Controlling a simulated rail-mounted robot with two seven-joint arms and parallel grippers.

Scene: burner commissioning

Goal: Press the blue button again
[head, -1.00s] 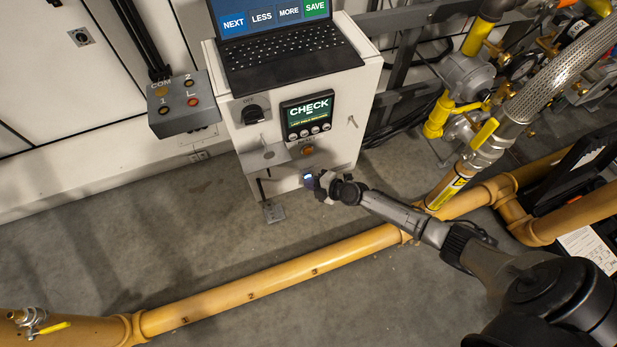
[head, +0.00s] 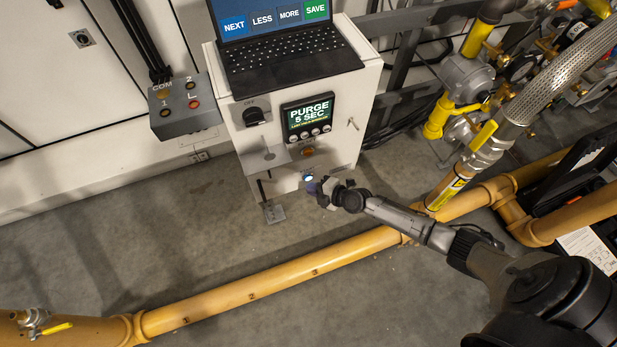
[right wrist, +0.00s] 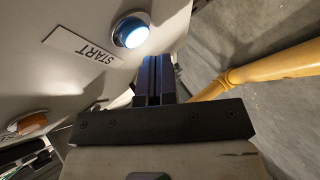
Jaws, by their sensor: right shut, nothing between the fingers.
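The blue button (head: 309,178) is on the lower front of the white cabinet (head: 342,150) and glows bright white-blue. In the right wrist view the lit button (right wrist: 132,31) has a blue rim and sits beside a START label (right wrist: 82,46). My right gripper (head: 317,187) is just in front of the button, a little to its lower right. In the right wrist view its two fingers (right wrist: 155,62) are together and empty, with a small offset from the button; I cannot tell the exact gap. The display (head: 307,117) reads PURGE 5 SEC. My left gripper is out of view.
A laptop (head: 285,50) stands on the cabinet. An orange button (head: 307,151) and a small metal shelf (head: 263,159) are above the blue button. A yellow pipe (head: 270,283) crosses the floor in front. Gas valves and hoses crowd the right.

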